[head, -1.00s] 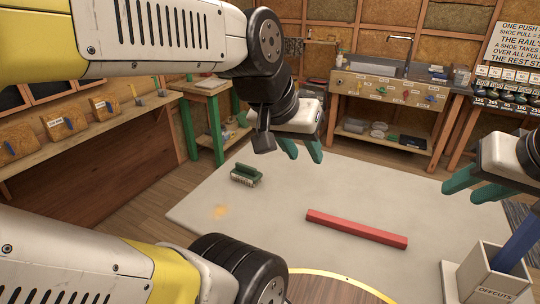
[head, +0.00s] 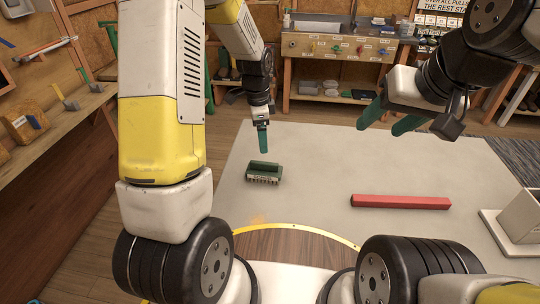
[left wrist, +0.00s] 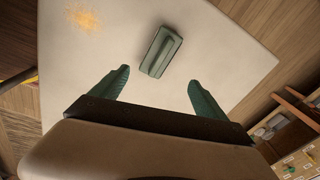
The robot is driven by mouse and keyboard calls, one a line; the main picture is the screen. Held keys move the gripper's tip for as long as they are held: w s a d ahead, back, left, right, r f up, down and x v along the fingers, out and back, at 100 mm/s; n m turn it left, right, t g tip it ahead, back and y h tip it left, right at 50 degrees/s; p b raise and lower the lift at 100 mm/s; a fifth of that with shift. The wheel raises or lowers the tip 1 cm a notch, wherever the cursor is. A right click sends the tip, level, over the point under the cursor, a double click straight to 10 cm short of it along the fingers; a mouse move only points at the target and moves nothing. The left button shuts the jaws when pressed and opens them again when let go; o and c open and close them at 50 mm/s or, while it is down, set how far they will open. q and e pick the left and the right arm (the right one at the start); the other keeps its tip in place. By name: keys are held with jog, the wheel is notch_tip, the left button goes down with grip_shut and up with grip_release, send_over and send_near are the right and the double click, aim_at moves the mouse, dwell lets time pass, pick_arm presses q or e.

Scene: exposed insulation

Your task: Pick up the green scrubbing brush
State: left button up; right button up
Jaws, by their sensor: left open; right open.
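The green scrubbing brush (head: 263,173) lies on the pale mat, bristles down, in the middle of the head view. In the left wrist view the brush (left wrist: 161,51) shows its green back and handle, ahead of and between the two fingers. My left gripper (head: 263,140) hangs above and behind the brush, apart from it. In the left wrist view my left gripper (left wrist: 158,88) has its green fingers spread wide with nothing between them. My right gripper (head: 385,118) is open and empty, up at the right, away from the brush.
A red bar (head: 400,202) lies on the mat (head: 330,150) to the right of the brush. A pale offcuts bin (head: 522,220) stands at the far right. A workbench (head: 340,47) stands at the back. The mat around the brush is clear.

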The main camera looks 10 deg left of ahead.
aim_at(264, 169)
pick_arm(q)
jog(key=f+m, duration=0.1)
jog(key=f, duration=0.2)
jog(key=w+f+m, duration=0.1)
jog(key=f, duration=0.2)
jog(key=f+m+g, duration=0.1)
jog(key=f, duration=0.2)
jog(key=shift+w+d+f, duration=0.15)
jog(key=shift+w+d, duration=0.1)
jog(key=shift+w, duration=0.1)
notch_tip(264, 169, down, 8)
jog(key=shift+s+a+r, duration=0.1)
jog(key=shift+s, duration=0.05)
jog(key=shift+c, duration=0.5)
jog(key=c, duration=1.5)
